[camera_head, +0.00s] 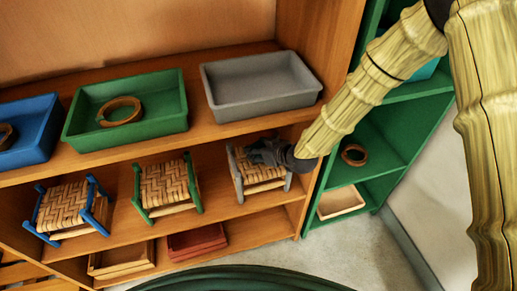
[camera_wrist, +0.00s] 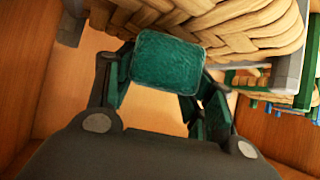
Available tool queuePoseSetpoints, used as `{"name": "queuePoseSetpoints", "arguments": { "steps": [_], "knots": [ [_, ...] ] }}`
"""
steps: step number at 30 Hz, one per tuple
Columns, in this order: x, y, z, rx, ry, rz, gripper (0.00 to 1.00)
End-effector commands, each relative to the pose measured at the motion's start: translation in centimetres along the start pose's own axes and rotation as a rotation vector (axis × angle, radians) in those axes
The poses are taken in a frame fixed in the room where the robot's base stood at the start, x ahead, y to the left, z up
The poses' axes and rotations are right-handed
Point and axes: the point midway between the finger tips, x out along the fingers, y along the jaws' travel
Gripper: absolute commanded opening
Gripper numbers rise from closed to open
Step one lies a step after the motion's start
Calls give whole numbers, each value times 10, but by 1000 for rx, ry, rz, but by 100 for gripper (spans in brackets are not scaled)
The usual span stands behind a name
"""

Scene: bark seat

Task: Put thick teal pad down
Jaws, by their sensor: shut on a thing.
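The thick teal pad (camera_wrist: 168,60) is a rounded block with a mottled surface, seen in the wrist view. My gripper (camera_wrist: 165,75) is shut on it, with a dark finger at either side. A woven bark seat (camera_wrist: 235,28) with a grey frame is close by the pad, at the upper right of the wrist view. I cannot tell whether the pad touches the weave. In the head view my gripper (camera_head: 263,152) is at the grey-framed stool (camera_head: 262,172) on the middle shelf. The pad cannot be made out there.
A green-framed stool (camera_head: 166,186) and a blue-framed stool (camera_head: 70,208) stand to the left on the same shelf. Above are a grey tray (camera_head: 260,85), a green tray (camera_head: 125,108) and a blue tray (camera_head: 30,130). A wooden upright and green shelving (camera_head: 375,150) stand at right.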

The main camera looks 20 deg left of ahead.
Motion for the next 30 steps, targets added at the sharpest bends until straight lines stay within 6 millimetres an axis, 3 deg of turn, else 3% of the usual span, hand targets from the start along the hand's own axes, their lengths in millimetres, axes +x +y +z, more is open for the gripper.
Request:
{"name": "queuePoseSetpoints", "arguments": {
  "steps": [4, 5, 8, 21, 30],
  "knots": [
    [2, 0, 3, 0, 0, 0, 36],
    [2, 0, 2, 0, 0, 0, 56],
    [1, 0, 2, 0, 0, 0, 74],
    [-3, 0, 0, 0, 0, 0, 74],
    [-50, 1, 0, 0, -1, 1, 74]
  ]
}}
